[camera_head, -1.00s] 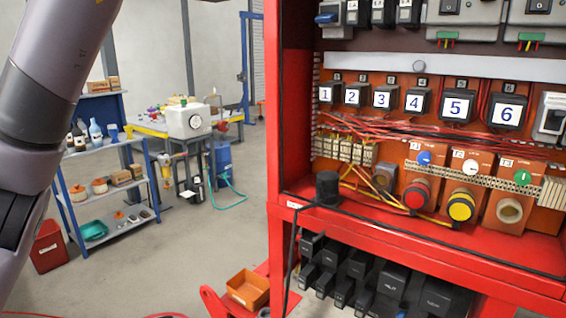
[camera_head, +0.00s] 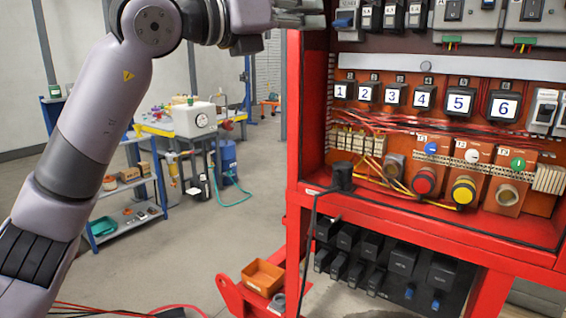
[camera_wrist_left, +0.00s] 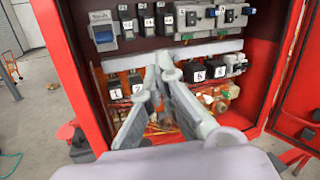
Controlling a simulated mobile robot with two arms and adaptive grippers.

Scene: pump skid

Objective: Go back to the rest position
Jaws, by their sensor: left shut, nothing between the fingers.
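My left arm rises from the lower left in the head view and bends over to the right at the top. My left gripper (camera_head: 300,12) is at the top edge, beside the upper left edge of the red cabinet (camera_head: 308,110). In the left wrist view its two grey fingers (camera_wrist_left: 154,82) point at the open cabinet, with their tips close together and nothing held. The fingers appear in front of the numbered modules and hide part of that row. My right gripper is not in view.
The cabinet holds a red button (camera_head: 424,181), a yellow button (camera_head: 464,190) and several numbered modules. An orange bin (camera_head: 262,277) sits low at the cabinet's left. A blue shelf (camera_head: 125,187) and a workbench (camera_head: 160,130) stand behind. Clear floor lies between.

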